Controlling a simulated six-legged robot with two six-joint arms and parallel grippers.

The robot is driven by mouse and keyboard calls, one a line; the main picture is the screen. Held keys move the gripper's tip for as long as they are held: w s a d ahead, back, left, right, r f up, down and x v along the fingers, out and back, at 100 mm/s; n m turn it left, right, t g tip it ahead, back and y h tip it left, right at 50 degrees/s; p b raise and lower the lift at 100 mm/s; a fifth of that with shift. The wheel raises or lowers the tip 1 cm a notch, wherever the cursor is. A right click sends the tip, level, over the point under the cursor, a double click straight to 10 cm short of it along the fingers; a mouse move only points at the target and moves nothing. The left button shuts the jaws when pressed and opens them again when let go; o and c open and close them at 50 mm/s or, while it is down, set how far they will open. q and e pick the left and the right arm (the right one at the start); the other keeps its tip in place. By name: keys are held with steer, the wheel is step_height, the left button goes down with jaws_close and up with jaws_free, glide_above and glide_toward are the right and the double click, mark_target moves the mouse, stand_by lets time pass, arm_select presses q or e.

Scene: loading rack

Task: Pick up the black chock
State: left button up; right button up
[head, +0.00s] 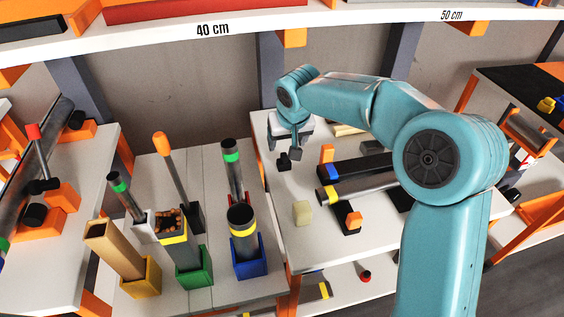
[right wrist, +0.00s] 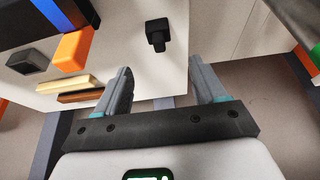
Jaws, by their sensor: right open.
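The black chock (head: 284,161) is a small dark block with a narrower part sticking out. It rests on the white shelf top (head: 283,205), near that shelf's left edge. In the right wrist view the chock (right wrist: 157,32) lies beyond the fingertips, roughly in line with the gap between them. My right gripper (head: 295,151) is open and empty, close to the chock in the head view and apart from it in the wrist view. Its spread fingers show in the right wrist view (right wrist: 160,66). My left gripper is in neither view.
An orange block (head: 327,153) stands by a black bar with a blue band (head: 355,166), right of the chock. Another dark block (right wrist: 28,60) and pale wooden strips (right wrist: 50,88) lie nearby. To the left, tubes and a handle stand in holders, including a blue one (head: 250,262).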

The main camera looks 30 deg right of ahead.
mark_target(285, 156)
steer(key=x, duration=0.5)
steer(key=shift+f, duration=0.1)
steer(key=shift+f+b, duration=0.3)
steer(key=shift+f, duration=0.3)
steer(key=x, duration=0.4)
steer(key=shift+f, duration=0.1)
steer(key=shift+s, duration=0.1)
steer(key=shift+c, duration=0.6)
steer(key=c, duration=0.9)
